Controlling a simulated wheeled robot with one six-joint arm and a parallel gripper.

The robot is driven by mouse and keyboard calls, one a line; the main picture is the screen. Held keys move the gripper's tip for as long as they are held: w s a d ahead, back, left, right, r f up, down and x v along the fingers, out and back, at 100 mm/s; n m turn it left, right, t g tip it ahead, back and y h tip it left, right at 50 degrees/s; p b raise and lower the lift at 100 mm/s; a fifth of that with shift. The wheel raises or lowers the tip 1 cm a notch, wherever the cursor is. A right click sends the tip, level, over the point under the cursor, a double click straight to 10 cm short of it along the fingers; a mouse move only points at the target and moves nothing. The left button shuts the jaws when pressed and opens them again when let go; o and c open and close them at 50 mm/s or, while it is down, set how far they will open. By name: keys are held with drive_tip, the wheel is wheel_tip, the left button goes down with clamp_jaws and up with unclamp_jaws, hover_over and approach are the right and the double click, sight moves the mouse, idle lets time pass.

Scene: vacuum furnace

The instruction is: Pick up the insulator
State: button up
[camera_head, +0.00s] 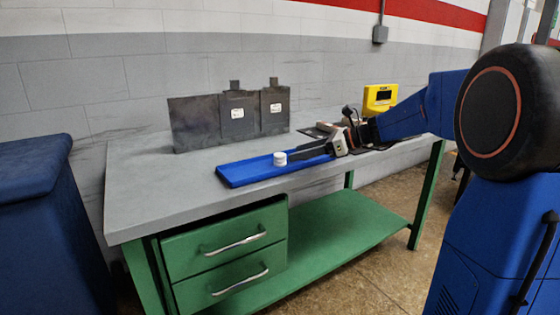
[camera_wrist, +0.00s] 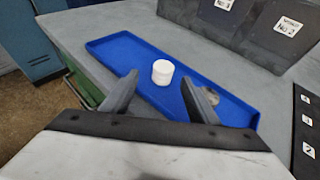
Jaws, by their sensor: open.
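The insulator (camera_head: 280,159) is a small white cylinder standing upright on a blue tray (camera_head: 236,174). In the wrist view the insulator (camera_wrist: 162,72) stands on the blue tray (camera_wrist: 115,48), ahead of and between the two dark fingers. My gripper (camera_head: 292,157) reaches in low over the tray from the right in the head view. Its fingers are apart and nothing is held between them in the wrist view (camera_wrist: 160,90). In the head view the fingertips are close to the insulator; whether they touch it cannot be told there.
The grey table (camera_head: 140,185) has green drawers (camera_head: 225,245) below. Dark panels with white labels (camera_head: 230,115) stand at the back. A yellow device (camera_head: 380,98) is at the right rear. A small round grey object (camera_wrist: 209,96) lies on the tray by the right finger. The table's left side is clear.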

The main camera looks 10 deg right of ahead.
sight(283, 155)
drive_tip(key=shift+w+x, duration=0.2)
drive_tip(key=shift+x, duration=1.4)
drive_tip(key=shift+w+x, duration=0.2)
drive_tip(key=shift+x, duration=1.4)
drive_tip(key=shift+d+r, duration=0.2)
drive_tip(key=shift+r, duration=0.05)
drive_tip(key=c, duration=1.2)
